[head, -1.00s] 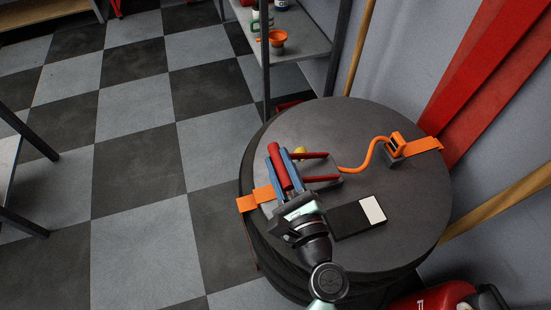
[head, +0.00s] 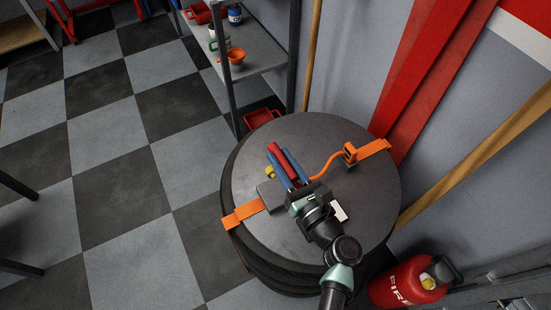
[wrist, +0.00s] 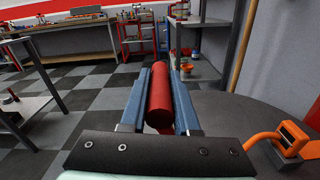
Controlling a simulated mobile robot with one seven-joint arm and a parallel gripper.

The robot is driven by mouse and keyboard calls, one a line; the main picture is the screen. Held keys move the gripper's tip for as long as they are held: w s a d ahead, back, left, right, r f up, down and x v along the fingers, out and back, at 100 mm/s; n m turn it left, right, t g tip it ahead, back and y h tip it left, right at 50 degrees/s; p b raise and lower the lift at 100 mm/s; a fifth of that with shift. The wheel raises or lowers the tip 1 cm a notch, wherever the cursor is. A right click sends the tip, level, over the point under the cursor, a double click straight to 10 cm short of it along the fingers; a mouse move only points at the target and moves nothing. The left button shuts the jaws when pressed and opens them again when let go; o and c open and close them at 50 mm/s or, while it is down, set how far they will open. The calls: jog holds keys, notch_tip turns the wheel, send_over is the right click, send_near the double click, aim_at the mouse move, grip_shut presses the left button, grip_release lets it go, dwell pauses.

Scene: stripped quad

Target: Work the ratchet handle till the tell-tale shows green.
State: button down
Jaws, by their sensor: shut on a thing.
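My gripper (head: 286,168) has blue fingers and is shut on the red ratchet handle (head: 283,161), above a round dark tabletop. In the wrist view the red handle (wrist: 159,98) lies lengthwise between the two fingers. A yellow knob (head: 270,172) and a grey block (head: 268,190) show just left of the gripper; the rest of the ratchet is hidden under it. An orange strap end (head: 243,215) lies at left. A small white patch (head: 339,210) shows right of my wrist, partly covered. I see no green on it and cannot tell whether it is the tell-tale.
An orange hooked fitting (head: 349,153) with a curved orange cord sits at the right of the round top (head: 300,130). A grey shelf (head: 255,50) stands behind. A red fire extinguisher (head: 408,283) stands at lower right. Checkered floor at left is open.

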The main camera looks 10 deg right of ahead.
jog(key=shift+d, duration=0.3)
jog(key=c, duration=0.7)
grip_release()
jog(key=shift+o, duration=0.2)
jog(key=v, duration=1.2)
jog(key=shift+s, duration=0.4)
jog(key=shift+d+r, duration=0.1)
jog(key=shift+r, duration=0.05)
